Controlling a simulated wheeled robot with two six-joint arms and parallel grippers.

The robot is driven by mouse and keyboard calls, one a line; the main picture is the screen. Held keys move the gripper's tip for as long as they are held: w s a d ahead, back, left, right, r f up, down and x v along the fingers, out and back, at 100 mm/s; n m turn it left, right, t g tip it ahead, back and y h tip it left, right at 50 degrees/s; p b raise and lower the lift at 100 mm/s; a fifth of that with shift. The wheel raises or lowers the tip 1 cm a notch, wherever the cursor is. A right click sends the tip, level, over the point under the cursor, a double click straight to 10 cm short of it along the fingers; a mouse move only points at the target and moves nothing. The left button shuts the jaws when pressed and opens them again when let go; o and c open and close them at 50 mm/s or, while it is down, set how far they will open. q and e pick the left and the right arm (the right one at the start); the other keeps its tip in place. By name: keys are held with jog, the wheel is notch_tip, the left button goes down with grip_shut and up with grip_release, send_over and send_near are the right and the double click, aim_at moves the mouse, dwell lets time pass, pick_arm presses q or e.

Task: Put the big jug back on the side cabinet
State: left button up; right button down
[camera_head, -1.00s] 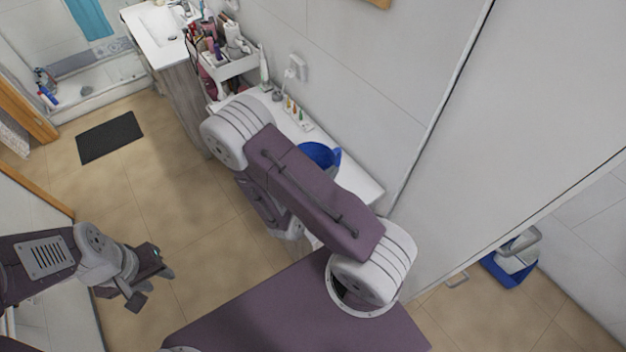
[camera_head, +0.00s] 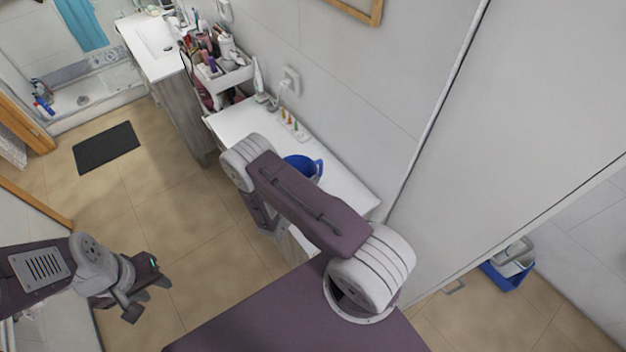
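A blue jug (camera_head: 303,167) shows partly from behind my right arm, over or on the white top of the side cabinet (camera_head: 345,190). Its rim and a side handle are visible; its lower part is hidden, so I cannot tell whether it rests on the top. My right arm reaches across in front of the cabinet, and its gripper is hidden behind the arm. My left gripper (camera_head: 150,298) is at the lower left, above the floor and away from the cabinet; its fingers are spread and hold nothing.
A white caddy (camera_head: 230,78) full of cosmetics stands at the cabinet's far end. A small rack (camera_head: 292,128) with toothbrush heads sits along the wall. A blue and grey bucket (camera_head: 510,265) is on the floor at right. A dark mat (camera_head: 106,147) lies at left.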

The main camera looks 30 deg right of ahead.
jog(key=shift+s+a+r, duration=0.1)
jog(key=shift+a, duration=0.05)
jog(key=shift+f, duration=0.2)
jog(key=c, duration=1.7)
grip_release()
